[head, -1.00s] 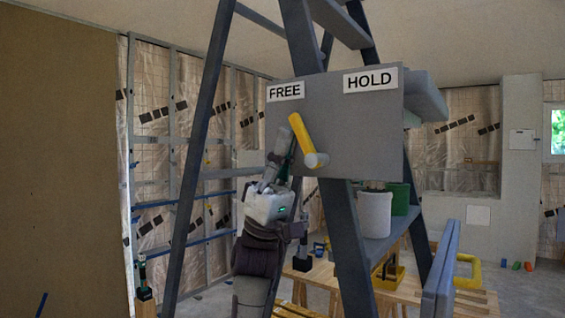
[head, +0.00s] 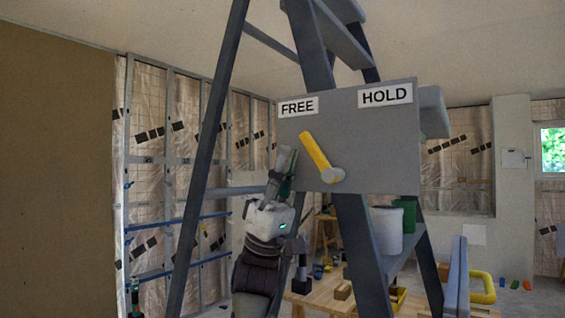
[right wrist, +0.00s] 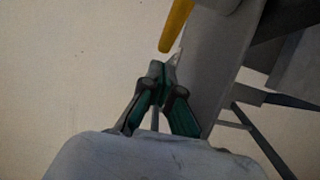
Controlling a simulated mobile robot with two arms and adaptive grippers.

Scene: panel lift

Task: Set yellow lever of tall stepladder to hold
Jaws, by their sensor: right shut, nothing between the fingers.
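The yellow lever (head: 316,152) is mounted on the grey panel (head: 370,130) of the tall stepladder (head: 222,110). It leans up and left from its round pivot, its tip towards the FREE label (head: 299,107). The HOLD label (head: 385,95) is at the panel's upper right. My right gripper (head: 284,160) is shut and empty at the panel's left edge, left of the lever and apart from it in the picture. In the right wrist view the lever's end (right wrist: 173,32) shows just above the shut fingertips (right wrist: 165,68). My left gripper is not in view.
A white bucket (head: 386,230) and a green bucket (head: 406,214) stand on a shelf of the stepladder. A wooden workbench (head: 320,298) is behind it. A large brown board (head: 55,170) fills the left side. The stepladder's legs flank my right arm.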

